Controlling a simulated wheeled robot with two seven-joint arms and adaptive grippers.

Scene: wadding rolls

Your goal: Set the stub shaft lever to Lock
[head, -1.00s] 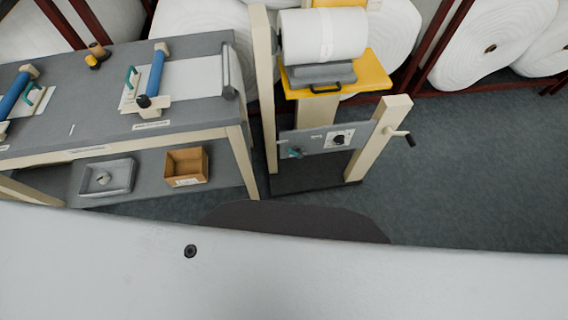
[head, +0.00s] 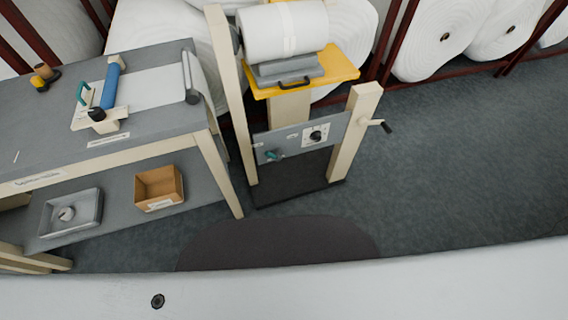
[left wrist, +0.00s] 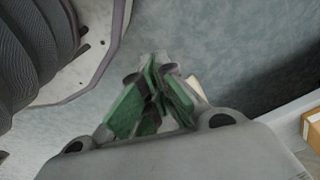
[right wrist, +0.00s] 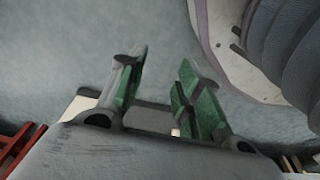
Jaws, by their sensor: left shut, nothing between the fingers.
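A stand with beige posts holds a white roll (head: 283,31) at its top. On its grey front panel (head: 295,141) are a small teal lever (head: 273,155) at the left and a black knob on a white plate (head: 316,136) at the right. The panel's markings are too small to read, so I cannot tell the lever's setting or if it is the stub shaft lever. My left gripper (left wrist: 155,68) is shut and empty over bare floor in the left wrist view. My right gripper (right wrist: 160,75) is open and empty in the right wrist view. Neither gripper shows in the head view.
A grey workbench (head: 165,58) stands left of the stand, with a blue roller (head: 110,86) and another teal handle (head: 83,92). Its lower shelf holds a grey tray (head: 71,214) and a cardboard box (head: 159,187). A crank (head: 376,124) sticks out right of the stand. Floor right is clear.

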